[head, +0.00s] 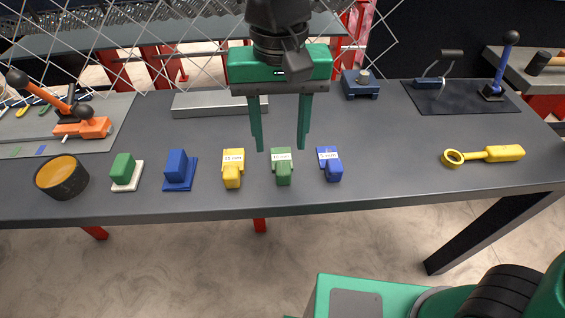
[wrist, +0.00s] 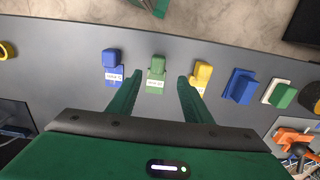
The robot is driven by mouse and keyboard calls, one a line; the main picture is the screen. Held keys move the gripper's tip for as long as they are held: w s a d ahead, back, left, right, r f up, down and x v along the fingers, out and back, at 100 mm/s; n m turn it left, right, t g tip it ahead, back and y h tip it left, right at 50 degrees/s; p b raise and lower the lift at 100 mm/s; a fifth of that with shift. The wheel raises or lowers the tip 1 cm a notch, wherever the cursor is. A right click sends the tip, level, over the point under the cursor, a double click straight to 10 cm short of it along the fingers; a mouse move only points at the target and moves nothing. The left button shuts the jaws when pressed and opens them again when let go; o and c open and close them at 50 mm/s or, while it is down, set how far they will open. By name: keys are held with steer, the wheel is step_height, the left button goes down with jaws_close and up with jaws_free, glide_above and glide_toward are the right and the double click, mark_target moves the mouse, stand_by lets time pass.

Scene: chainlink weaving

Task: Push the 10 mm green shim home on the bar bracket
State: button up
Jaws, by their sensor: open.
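The green shim (head: 282,167) lies on the grey bench with a white label on its far end, between a yellow shim (head: 233,168) and a blue shim (head: 329,164). The green shim also shows in the wrist view (wrist: 156,70). My gripper (head: 281,148) is open and empty, pointing down above the bench; in the wrist view its two fingers (wrist: 155,85) stand either side of the green shim's place, apart from it. The bar bracket cannot be told for sure; a long light-grey bar (head: 221,103) lies behind the gripper, and a dark blue block with a peg (head: 361,84) stands at the back.
A green block (head: 125,171), a blue block (head: 180,169) and a dark round pot (head: 61,178) stand at the left. An orange lever tool (head: 82,126) is on a grey mat. A yellow ring tool (head: 483,155) lies at the right. The right middle of the bench is clear.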

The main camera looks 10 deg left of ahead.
mark_target(283, 166)
steer(key=shift+w+d+f, duration=0.1)
steer(key=shift+d+f, duration=0.05)
steer(key=shift+f, duration=1.75)
steer(key=shift+d+f, duration=0.1)
steer(key=shift+f, duration=1.75)
steer(key=c, duration=1.1)
